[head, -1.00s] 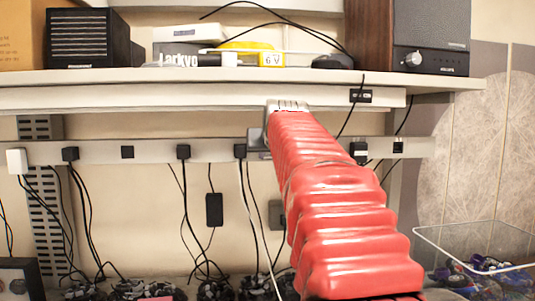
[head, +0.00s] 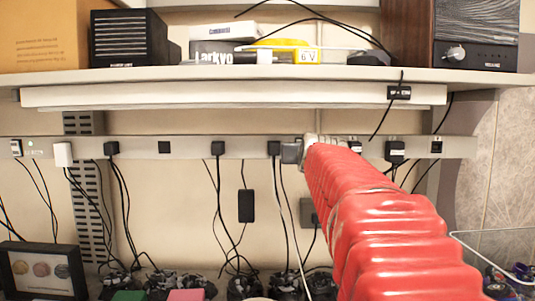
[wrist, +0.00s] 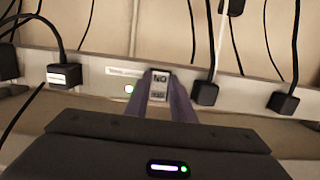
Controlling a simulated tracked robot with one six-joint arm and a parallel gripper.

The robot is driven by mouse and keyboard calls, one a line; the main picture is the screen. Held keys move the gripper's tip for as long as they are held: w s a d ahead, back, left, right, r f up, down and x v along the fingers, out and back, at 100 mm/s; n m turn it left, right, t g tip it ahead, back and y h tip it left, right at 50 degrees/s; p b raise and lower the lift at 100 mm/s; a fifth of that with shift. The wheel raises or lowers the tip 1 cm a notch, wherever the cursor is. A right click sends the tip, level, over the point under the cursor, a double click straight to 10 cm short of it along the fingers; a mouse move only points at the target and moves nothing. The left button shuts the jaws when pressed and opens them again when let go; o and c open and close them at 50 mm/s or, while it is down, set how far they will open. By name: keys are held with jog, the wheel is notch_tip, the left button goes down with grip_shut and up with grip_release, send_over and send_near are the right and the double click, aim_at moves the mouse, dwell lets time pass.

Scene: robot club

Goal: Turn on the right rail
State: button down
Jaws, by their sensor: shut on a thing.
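The grey power rail (head: 460,147) runs along the wall under the shelf, and part of it shows in the wrist view (wrist: 245,93). My gripper (wrist: 160,82) is at the rail, its purple fingers on either side of a small switch (wrist: 158,86) with lettering on it, shut on it. In the head view my red-sleeved arm reaches to the rail and hides the fingertips and this switch. Another switch (head: 16,147) with a green light (head: 33,142) is at the far left.
Black plugs (wrist: 205,94) with cords sit close by, with another plug (wrist: 63,75) on the other side. A white plug (head: 63,154) is further left. A shelf (head: 250,75) with boxes and speakers overhangs the rail. A wire basket (head: 500,260) is at right.

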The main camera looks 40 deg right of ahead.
jog(key=shift+a, duration=0.1)
jog(key=c, duration=1.5)
grip_release()
jog(key=v, duration=1.3)
jog(key=shift+s+a, duration=0.25)
